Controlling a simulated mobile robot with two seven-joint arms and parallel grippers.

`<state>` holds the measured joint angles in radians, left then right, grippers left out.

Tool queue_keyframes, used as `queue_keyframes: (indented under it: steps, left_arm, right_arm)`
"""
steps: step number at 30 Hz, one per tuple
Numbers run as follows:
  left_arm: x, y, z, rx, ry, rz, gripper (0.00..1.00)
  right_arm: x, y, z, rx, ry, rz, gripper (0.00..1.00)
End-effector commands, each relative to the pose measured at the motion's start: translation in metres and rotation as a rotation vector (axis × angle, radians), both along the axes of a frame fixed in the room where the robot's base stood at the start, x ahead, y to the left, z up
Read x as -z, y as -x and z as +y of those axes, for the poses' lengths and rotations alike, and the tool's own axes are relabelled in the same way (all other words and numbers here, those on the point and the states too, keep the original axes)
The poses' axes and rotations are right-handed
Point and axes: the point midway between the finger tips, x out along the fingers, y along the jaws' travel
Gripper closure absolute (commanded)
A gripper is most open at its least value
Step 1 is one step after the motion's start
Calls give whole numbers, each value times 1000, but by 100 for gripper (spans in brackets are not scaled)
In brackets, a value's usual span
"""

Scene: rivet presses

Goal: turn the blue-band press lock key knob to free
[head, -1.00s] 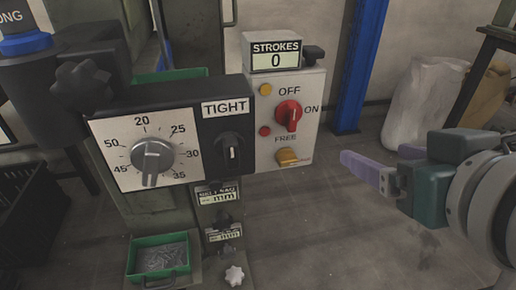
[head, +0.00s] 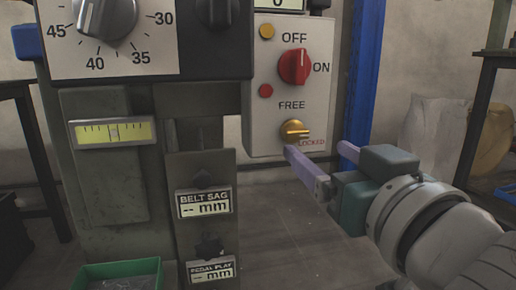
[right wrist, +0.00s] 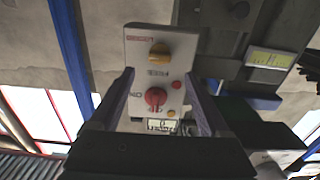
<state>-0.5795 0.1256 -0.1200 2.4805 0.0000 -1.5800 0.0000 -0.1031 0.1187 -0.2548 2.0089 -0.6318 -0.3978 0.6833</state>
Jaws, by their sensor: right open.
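The lock key knob (head: 295,130) is a small brass-yellow knob low on the pale control panel (head: 262,110). FREE is printed above it and LOCKED in red at its lower right. Its ridge looks roughly level, not turned up toward FREE. In the right wrist view the knob (right wrist: 160,50) appears upside down, high between the fingers. My right gripper (head: 317,150) is open and empty, with its purple fingers just below and right of the knob in the head view. It also shows in the right wrist view (right wrist: 158,78). My left gripper is not in view.
A red OFF/ON switch (head: 294,67) sits above the knob, with a yellow button (head: 267,31) and a red button (head: 265,90). The black dial box (head: 160,40) stands close to the left. A blue post (head: 362,80) rises behind at right.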

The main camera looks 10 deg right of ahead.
Motion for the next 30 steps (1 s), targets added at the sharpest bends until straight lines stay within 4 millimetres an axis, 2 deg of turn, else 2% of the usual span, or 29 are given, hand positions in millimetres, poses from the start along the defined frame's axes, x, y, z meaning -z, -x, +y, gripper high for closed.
queue_keyframes:
  steps: [6,12,17,25,30]
  left_arm:
    - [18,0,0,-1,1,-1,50]
    - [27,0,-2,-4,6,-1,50]
    - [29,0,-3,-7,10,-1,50]
    - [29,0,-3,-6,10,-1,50]
    - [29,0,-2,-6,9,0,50]
  right_arm:
    - [3,-39,1,-1,2,-3,20]
    - [3,-62,2,0,0,0,20]
    - [1,-70,2,1,0,2,20]
    - [1,-70,2,1,0,3,20]
    - [1,-70,2,1,0,2,39]
